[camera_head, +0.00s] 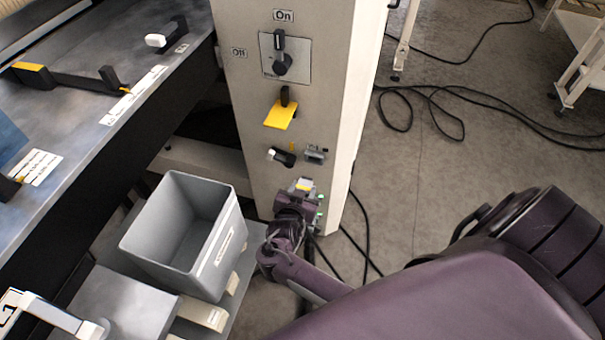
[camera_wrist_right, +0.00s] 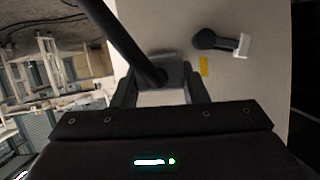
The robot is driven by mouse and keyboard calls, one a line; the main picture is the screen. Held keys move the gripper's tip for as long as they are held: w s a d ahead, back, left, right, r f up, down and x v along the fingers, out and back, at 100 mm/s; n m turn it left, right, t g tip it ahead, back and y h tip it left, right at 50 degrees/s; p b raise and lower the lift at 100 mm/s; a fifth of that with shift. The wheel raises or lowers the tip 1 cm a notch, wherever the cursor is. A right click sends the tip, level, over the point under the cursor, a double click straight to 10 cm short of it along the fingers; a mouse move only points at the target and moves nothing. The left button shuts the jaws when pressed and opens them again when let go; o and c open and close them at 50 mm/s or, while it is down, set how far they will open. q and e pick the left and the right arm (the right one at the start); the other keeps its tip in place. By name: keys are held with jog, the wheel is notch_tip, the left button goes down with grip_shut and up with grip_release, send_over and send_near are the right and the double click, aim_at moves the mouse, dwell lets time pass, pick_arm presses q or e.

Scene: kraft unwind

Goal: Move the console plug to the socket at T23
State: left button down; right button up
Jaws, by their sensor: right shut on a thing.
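My right gripper (camera_head: 298,196) is at the lower front of the beige console post (camera_head: 295,110). In the right wrist view my gripper (camera_wrist_right: 160,95) is shut on a grey plug (camera_wrist_right: 172,74) with a thick black cable. A small grey socket-like fitting (camera_head: 315,153) is above the gripper. No T23 label is readable. My left gripper is not in view.
A white-tipped black knob (camera_head: 282,156), a yellow tag (camera_head: 281,116) and an On/Off rotary switch (camera_head: 283,62) are on the post. A grey bin (camera_head: 187,229) stands left of my gripper. Black cables (camera_head: 420,92) lie on the floor to the right.

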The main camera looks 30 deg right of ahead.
aim_at(305, 182)
jog(key=shift+w+d, duration=0.4)
jog(key=shift+d, duration=0.05)
jog(key=shift+w+d+b, duration=0.75)
jog(key=shift+w+d, duration=0.25)
jog(key=shift+d, duration=0.15)
jog(key=shift+w+d, duration=0.65)
jog(key=shift+d, duration=0.1)
jog(key=shift+w+d+b, duration=0.4)
jog(key=shift+w+d, duration=0.2)
jog(key=shift+d, duration=0.15)
dwell(1.1)
jog(key=o, duration=1.3)
jog(key=shift+c, duration=0.2)
